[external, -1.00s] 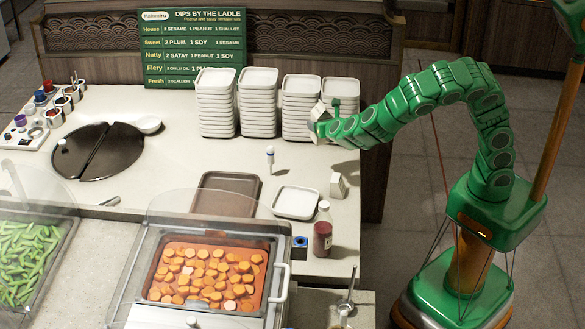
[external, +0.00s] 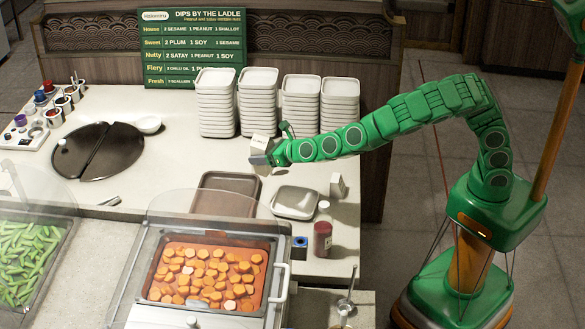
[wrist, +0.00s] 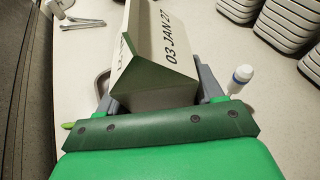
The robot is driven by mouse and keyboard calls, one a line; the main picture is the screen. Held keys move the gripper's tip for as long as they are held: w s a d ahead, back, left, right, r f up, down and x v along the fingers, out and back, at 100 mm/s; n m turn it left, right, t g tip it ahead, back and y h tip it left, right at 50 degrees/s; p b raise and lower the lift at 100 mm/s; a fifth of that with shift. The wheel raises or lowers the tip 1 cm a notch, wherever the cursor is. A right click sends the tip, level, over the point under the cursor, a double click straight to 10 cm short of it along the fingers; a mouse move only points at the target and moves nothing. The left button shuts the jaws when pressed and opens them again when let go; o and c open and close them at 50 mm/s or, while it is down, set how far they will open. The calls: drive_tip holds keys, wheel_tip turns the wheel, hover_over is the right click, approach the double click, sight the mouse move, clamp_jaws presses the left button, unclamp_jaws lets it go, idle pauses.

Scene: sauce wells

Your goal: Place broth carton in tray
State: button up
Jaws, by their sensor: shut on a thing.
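My gripper (external: 271,158) is shut on a white, gable-topped broth carton (external: 262,146). It holds the carton near the upper right corner of the brown tray (external: 230,181); I cannot tell how high above the counter. In the wrist view the carton (wrist: 150,75) sits tilted between the two fingers (wrist: 158,98), with "03 JAN 27" printed on it. The brown tray looks empty and lies flat on the counter. A tray edge shows partly behind the carton in the wrist view.
Stacks of white dishes (external: 300,105) stand behind. A glass-covered carrot pan (external: 207,275) is in front.

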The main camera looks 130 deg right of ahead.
drive_tip(key=w+d+f, duration=0.8)
drive_tip(key=w+f, duration=0.1)
drive_tip(key=w, duration=0.1)
drive_tip(key=shift+w+f, duration=0.15)
drive_tip(key=shift+w, duration=0.05)
idle(0.6)
drive_tip(key=shift+d, duration=0.1)
drive_tip(key=shift+w+f, duration=0.2)
drive_tip(key=shift+f, duration=1.55)
drive_tip(key=o, duration=1.5)
drive_tip(key=shift+f, duration=0.1)
drive_tip(key=shift+c, duration=0.2)
